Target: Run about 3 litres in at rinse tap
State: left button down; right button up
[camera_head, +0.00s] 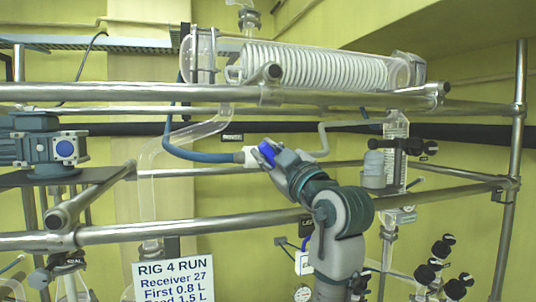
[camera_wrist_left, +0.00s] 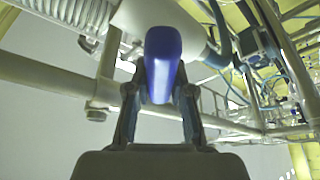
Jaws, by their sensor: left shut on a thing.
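A blue tap handle (camera_head: 266,152) sits on a pale tap body (camera_head: 251,158) at the end of a blue hose (camera_head: 195,156), in the middle of the head view. My left gripper (camera_head: 277,163) reaches up from below and is shut on this handle. In the left wrist view the blue handle (camera_wrist_left: 162,62) stands upright between the two fingers of my left gripper (camera_wrist_left: 160,98). The pale tap body (camera_wrist_left: 155,18) is behind it. No label reading "rinse" is legible, and I cannot see any flow. My right gripper is in neither view.
A coiled glass condenser (camera_head: 320,66) lies above, on a steel pipe frame (camera_head: 200,93). A graduated glass vessel (camera_head: 396,150) stands right of my arm. A blue-grey motor (camera_head: 45,148) is at left.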

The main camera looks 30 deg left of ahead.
pick_arm(q)
jog(key=c, duration=1)
grip_release()
jog(key=shift+d, duration=0.1)
jog(key=shift+s, duration=0.1)
jog(key=shift+d, duration=0.2)
jog(key=v, duration=1.2)
